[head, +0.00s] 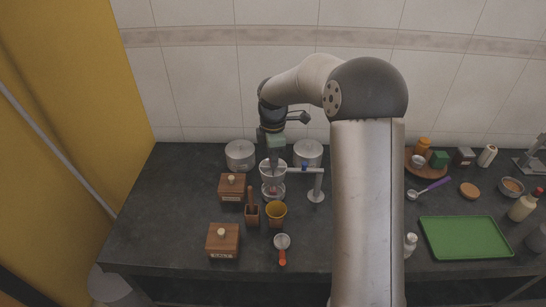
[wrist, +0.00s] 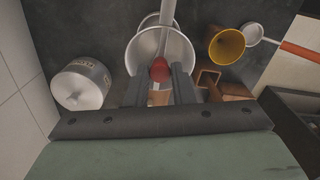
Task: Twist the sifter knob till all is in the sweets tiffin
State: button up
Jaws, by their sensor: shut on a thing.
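The pale sifter (head: 273,173) is a funnel-shaped cup held by the arm of a white stand (head: 317,188). In the wrist view I look down into the sifter (wrist: 182,46), and its red knob (wrist: 160,69) sits between my two dark fingers. My gripper (head: 274,157) is shut on that knob, above the sifter's near rim; it also shows in the wrist view (wrist: 161,76). A small round vessel (head: 267,192) stands under the sifter, mostly hidden by it. I cannot read a label on it or see its contents.
Two lidded steel canisters (head: 239,155) (head: 308,153) stand behind. Wooden boxes (head: 232,188) (head: 222,241), one marked SALT, stand left. A wooden holder (head: 252,215), yellow cup (head: 276,213) and orange-handled scoop (head: 282,243) are in front. A green tray (head: 464,238) lies far right.

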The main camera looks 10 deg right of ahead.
jog(key=shift+n+p, duration=0.95)
jog(key=shift+n, duration=1.25)
jog(key=shift+r+n+p, duration=0.15)
jog(key=shift+n+p, duration=0.45)
jog(key=shift+n, duration=0.2)
jog(key=shift+n+p, duration=0.45)
jog(key=shift+n, duration=0.55)
jog(key=o, duration=0.7)
jog(key=shift+r+p, duration=2.35)
jog(key=shift+r, duration=0.55)
